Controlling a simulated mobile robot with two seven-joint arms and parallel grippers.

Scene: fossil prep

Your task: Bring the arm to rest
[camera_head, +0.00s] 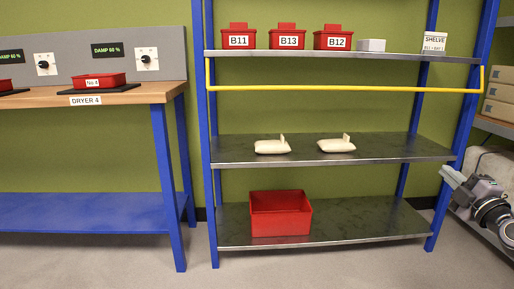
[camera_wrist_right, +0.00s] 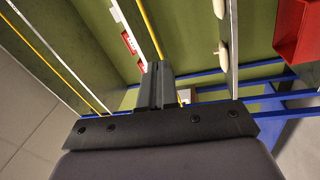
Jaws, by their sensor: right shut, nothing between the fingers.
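My right gripper (camera_head: 447,172) shows at the right edge of the head view, in front of the shelf rack's right post. Its arm comes in from the right edge and the fingers point up and left. In the right wrist view the dark fingers (camera_wrist_right: 157,85) are together, with nothing between them. The gripper appears apart from the shelves and the things on them. My left gripper is not in view.
A blue-post rack has a metal top shelf (camera_head: 380,57) with red bins B11 (camera_head: 238,41), B13 (camera_head: 290,41) and B12 (camera_head: 333,41). A yellow bar (camera_head: 340,88) crosses it. Below are two pale bags (camera_head: 272,146) and an empty red crate (camera_head: 280,214). A dryer bench (camera_head: 140,93) stands left.

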